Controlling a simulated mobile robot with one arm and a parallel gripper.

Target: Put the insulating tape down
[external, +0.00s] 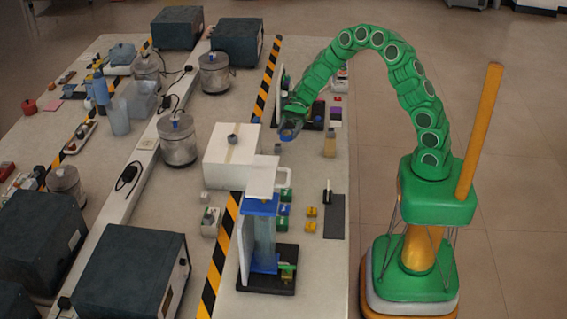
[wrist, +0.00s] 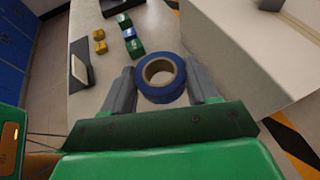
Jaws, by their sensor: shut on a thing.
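The insulating tape (wrist: 161,92) is a blue roll with a tan core. In the wrist view it sits between the two grey fingers of my gripper (wrist: 163,88), which are shut on it. In the external view my gripper (external: 290,125) hangs over the bench, toward its far right part, and the blue tape (external: 291,134) shows small at its tip. The tape appears to be above the bench top; its exact height is hard to tell.
A white box (external: 231,158) stands just left of and nearer than my gripper. Green and blue blocks (wrist: 129,34) and yellow blocks (wrist: 99,41) lie near a dark tray (wrist: 81,64). Bare bench (external: 306,170) lies between.

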